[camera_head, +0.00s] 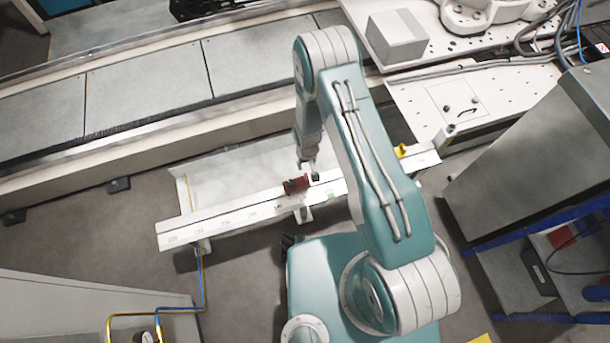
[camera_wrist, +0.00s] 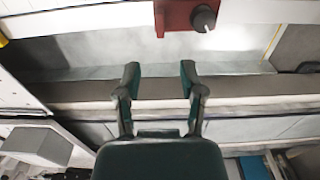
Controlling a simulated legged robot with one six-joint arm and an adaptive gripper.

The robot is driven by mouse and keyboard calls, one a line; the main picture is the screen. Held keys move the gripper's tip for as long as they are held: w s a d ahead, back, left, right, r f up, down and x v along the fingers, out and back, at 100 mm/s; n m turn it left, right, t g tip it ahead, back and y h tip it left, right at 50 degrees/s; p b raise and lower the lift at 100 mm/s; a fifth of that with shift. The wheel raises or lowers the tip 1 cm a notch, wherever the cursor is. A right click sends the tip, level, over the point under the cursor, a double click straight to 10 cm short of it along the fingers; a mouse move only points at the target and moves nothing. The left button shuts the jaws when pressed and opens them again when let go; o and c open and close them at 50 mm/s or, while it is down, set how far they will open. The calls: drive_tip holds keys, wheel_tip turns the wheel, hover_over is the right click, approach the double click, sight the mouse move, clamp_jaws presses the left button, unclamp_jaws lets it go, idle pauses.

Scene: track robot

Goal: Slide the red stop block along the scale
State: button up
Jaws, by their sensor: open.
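The red stop block (camera_head: 296,185) sits on the long white scale (camera_head: 228,221), near its middle. The scale runs from lower left to upper right, with printed marks on its face. The wrist view shows the red block (camera_wrist: 174,16) at the top edge, partly cut off, with a dark round knob (camera_wrist: 204,18) on it. My gripper (camera_wrist: 161,78) is open and empty, its two dark fingers apart. The block lies outside the fingers in that view. In the head view, my gripper (camera_head: 307,166) is close by the block; its fingertips are too small to make out there.
A yellow piece (camera_head: 402,151) is at the scale's right end, partly behind my arm. A pale tray-like surface (camera_head: 235,175) lies behind the scale. A conveyor (camera_head: 150,85) runs along the back. A grey cabinet (camera_head: 530,160) stands at right, and a grey box (camera_head: 398,38) behind.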

sight(307, 177)
wheel_tip(307, 177, down, 11)
drive_tip(key=shift+r, duration=0.15)
idle(0.4)
clamp_jaws()
